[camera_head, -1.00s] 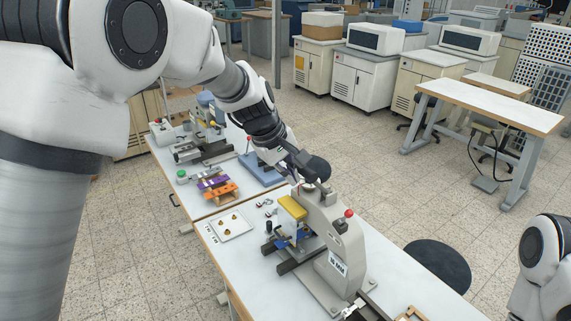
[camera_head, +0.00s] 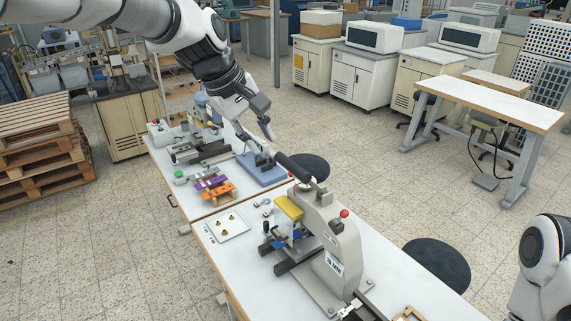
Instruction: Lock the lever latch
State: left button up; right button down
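A grey stamping press (camera_head: 338,245) stands on the near white table. A thick black lever handle (camera_head: 296,167) sticks out from its top toward the upper left. A red ball knob (camera_head: 344,213) sits on its upper right side, and a yellow block (camera_head: 290,207) is on its front. I cannot tell which part is the latch. My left gripper (camera_head: 257,133) hangs above and left of the black handle, apart from it. Its fingers look spread and empty. My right gripper is out of view; only part of my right arm shows at the right edge.
A white tray (camera_head: 228,227) with small brass pieces lies left of the press. Orange and purple holders (camera_head: 217,190) and a blue-based device (camera_head: 262,168) stand on the farther table. Dark round stools (camera_head: 437,263) stand beside the tables.

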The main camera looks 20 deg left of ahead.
aim_at(344, 213)
jog(key=k+j, duration=0.75)
jog(key=j, duration=0.25)
